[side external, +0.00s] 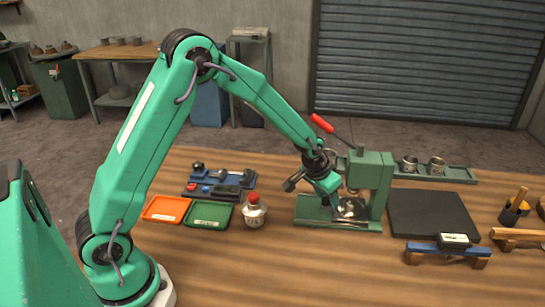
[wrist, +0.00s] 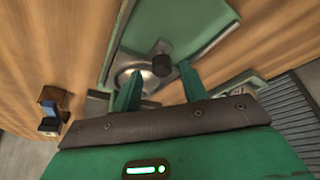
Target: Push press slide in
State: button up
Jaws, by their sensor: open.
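The green press (side external: 372,178) stands on the wooden table, with a red-handled lever (side external: 322,124) at its top. Its green base (side external: 312,211) reaches left, and a round silver piece (side external: 350,208) sits low in front of the column. In the wrist view the round silver piece (wrist: 128,74) lies on a green plate (wrist: 195,25), with a black knob (wrist: 162,66) at its right. My gripper (side external: 335,192) is open and close to the press, above its base. In the wrist view the knob appears between the fingertips (wrist: 159,70); contact cannot be told.
A red-capped bottle (side external: 254,211), a green tray (side external: 208,215) and an orange tray (side external: 166,209) stand left of the press. A dark mat (side external: 433,215) lies right, with metal cups (side external: 436,166) on a rack behind. A blue-topped stand (side external: 447,250) is front right. The front table is clear.

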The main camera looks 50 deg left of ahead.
jog(key=v, duration=0.7)
jog(key=shift+r, duration=0.25)
jog(key=shift+s, duration=0.1)
jog(key=s+a+r, duration=0.2)
jog(key=s+r, duration=0.9)
jog(key=s, duration=0.2)
jog(key=s+a+r+t, duration=0.1)
jog(key=s+r, duration=0.1)
jog(key=s, duration=1.2)
jog(key=shift+s+r, duration=0.2)
jog(key=shift+r, duration=0.1)
